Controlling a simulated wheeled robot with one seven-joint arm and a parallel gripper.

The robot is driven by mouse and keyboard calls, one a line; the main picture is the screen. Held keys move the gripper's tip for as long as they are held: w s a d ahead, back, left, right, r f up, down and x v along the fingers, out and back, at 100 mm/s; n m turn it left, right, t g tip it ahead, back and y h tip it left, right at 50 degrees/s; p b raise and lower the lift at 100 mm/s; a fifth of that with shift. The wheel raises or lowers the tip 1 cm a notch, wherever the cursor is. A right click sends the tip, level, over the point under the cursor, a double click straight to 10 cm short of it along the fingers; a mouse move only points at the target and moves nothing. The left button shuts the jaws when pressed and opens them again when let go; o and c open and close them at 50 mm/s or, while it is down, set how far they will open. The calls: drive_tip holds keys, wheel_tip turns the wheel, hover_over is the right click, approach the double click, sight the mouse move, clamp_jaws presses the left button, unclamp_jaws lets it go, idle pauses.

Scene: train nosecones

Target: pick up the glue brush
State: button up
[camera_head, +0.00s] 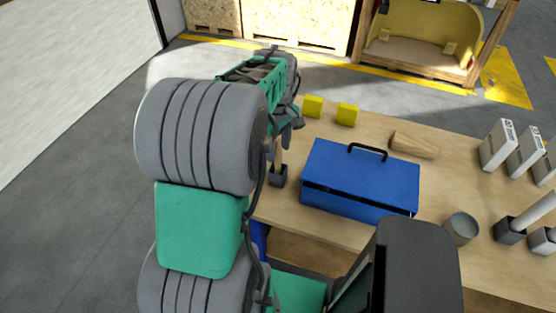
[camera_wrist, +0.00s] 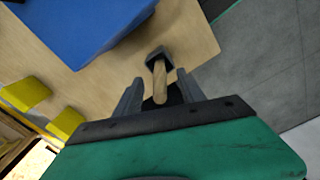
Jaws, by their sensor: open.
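The glue brush shows as a light wooden handle (camera_wrist: 160,80) in the wrist view, rising from a small dark square holder (camera_wrist: 158,55) on the table. In the head view the holder (camera_head: 278,176) stands near the table's left edge, left of the blue toolbox, with part of the handle (camera_head: 278,154) above it. My gripper (camera_wrist: 159,78) is open, its two fingers on either side of the handle in the wrist view. I cannot tell whether either finger touches it. In the head view my arm hides most of the gripper.
A blue toolbox (camera_head: 360,180) stands right beside the brush holder. Two yellow blocks (camera_head: 313,106) (camera_head: 347,114) lie behind it. A wooden piece (camera_head: 414,145), a grey cup (camera_head: 462,228) and white boxes (camera_head: 497,145) are farther right. Open floor lies left of the table.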

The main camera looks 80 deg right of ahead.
drive_tip(key=shift+d+f, duration=0.1)
drive_tip(key=shift+f, duration=0.55)
clamp_jaws()
